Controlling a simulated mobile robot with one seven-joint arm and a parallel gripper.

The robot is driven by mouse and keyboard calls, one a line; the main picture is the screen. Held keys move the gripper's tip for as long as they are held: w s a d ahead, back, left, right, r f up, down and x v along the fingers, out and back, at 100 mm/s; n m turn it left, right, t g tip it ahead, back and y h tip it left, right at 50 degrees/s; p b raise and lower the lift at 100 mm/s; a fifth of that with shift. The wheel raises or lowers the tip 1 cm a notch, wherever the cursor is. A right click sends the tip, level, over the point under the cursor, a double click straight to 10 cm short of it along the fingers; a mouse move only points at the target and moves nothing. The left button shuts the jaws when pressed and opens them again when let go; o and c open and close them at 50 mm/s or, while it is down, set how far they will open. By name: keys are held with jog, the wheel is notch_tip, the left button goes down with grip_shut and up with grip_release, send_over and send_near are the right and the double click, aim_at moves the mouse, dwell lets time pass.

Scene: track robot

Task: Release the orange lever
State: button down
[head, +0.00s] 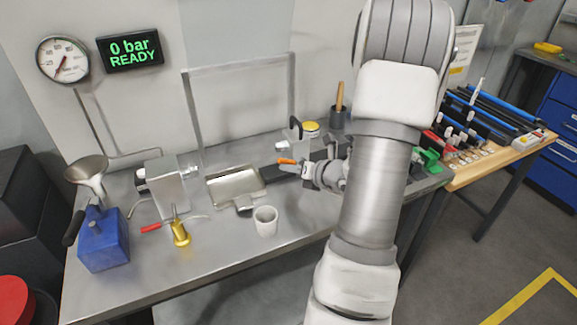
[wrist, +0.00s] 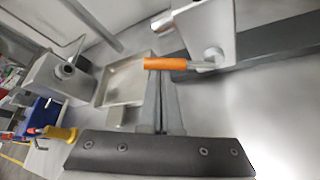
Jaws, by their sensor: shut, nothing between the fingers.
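The orange lever (head: 287,161) is a short orange grip on a metal rod, at mid-bench in the head view. In the wrist view the orange lever (wrist: 166,64) lies sideways, and its rod joins a grey metal block (wrist: 209,35) at the right. My gripper (head: 289,168) is beside the lever in the head view. In the wrist view my gripper (wrist: 160,82) is shut with nothing between the fingers. Its fingertips are just below the orange grip in the picture; I cannot tell whether they touch it.
A shallow metal tray (head: 236,187) lies left of the lever, with a white cup (head: 265,221) in front. A metal frame (head: 187,110) stands behind. A display (head: 131,51) reads "0 bar READY". A blue can (head: 103,242) and yellow valve (head: 180,234) stand left.

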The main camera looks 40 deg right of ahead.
jog(key=r+p, duration=0.1)
jog(key=d+m+y+p, duration=0.1)
jog(key=p, duration=0.1)
jog(key=shift+s+r+m+t, duration=0.1)
jog(key=shift+r+m+t, duration=0.2)
jog(key=shift+r, duration=0.1)
jog(key=d+m+t+y+p, duration=0.1)
jog(key=m+p, duration=0.1)
jog(key=d+r+m+t+y+p, duration=0.1)
jog(key=m+p, duration=0.1)
jog(key=s+d+r+m+t+y+p, duration=0.1)
jog(key=d+p, duration=0.1)
jog(key=shift+m, duration=0.4)
jog(key=shift+d, duration=0.1)
